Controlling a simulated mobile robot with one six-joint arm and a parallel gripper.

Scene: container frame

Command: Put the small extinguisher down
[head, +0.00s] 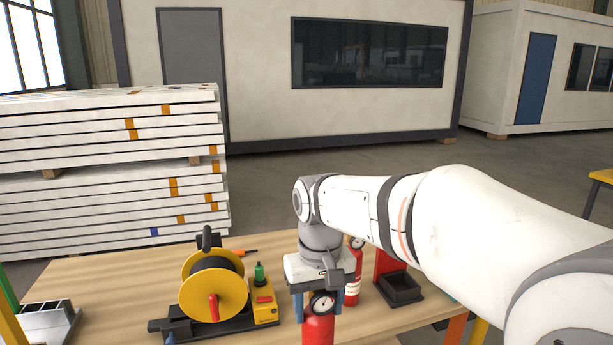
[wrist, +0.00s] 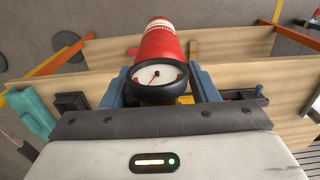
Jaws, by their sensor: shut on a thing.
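My gripper (head: 321,301) is shut on a red extinguisher (head: 318,332) with a round gauge at its top, at the bottom middle of the head view. In the wrist view the red body (wrist: 158,42) extends away from my gripper (wrist: 160,88), with the white-faced gauge between the blue fingers. The extinguisher's lower end is cut off in the head view, so I cannot tell whether it touches anything. A second red extinguisher (head: 356,272) with a gauge stands on the wooden table (head: 120,272), just behind and right of my gripper, partly hidden by it.
A yellow cable reel (head: 232,292) on a black base stands to the left, with a small green-topped item (head: 260,272) beside it. A red holder with a black tray (head: 401,288) stands to the right. A grey slotted box (head: 48,325) is at far left. Bare tabletop shows at left.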

